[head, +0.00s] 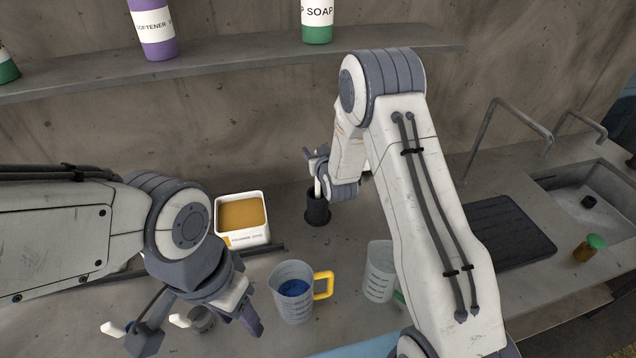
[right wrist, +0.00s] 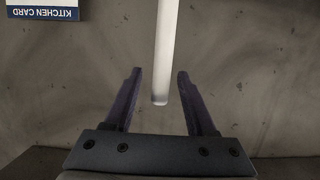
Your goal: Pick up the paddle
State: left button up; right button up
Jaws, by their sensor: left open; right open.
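The paddle appears as a pale rod (right wrist: 166,50) in the right wrist view. It stands in a dark cup (head: 317,209) in the head view, where only a small pale part of it shows beside my gripper. My right gripper (right wrist: 158,73) is open, with the rod's rounded end between its two dark fingers and a gap on each side. In the head view my right gripper (head: 318,165) is at the cup's top, partly hidden by its own wrist. My left gripper (head: 196,326) is open at the lower left, over the counter, away from the paddle.
A white tub of orange-brown contents (head: 243,217) stands left of the cup. A yellow-handled jug with blue contents (head: 293,290) and a clear beaker (head: 379,272) stand in front. A dark mat (head: 500,232), green-lidded jar (head: 590,248) and sink (head: 600,190) are right. A shelf (head: 250,55) runs above.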

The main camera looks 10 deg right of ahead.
jog(key=shift+w+f, duration=0.2)
jog(key=shift+w, duration=0.35)
grip_shut()
dwell(1.0)
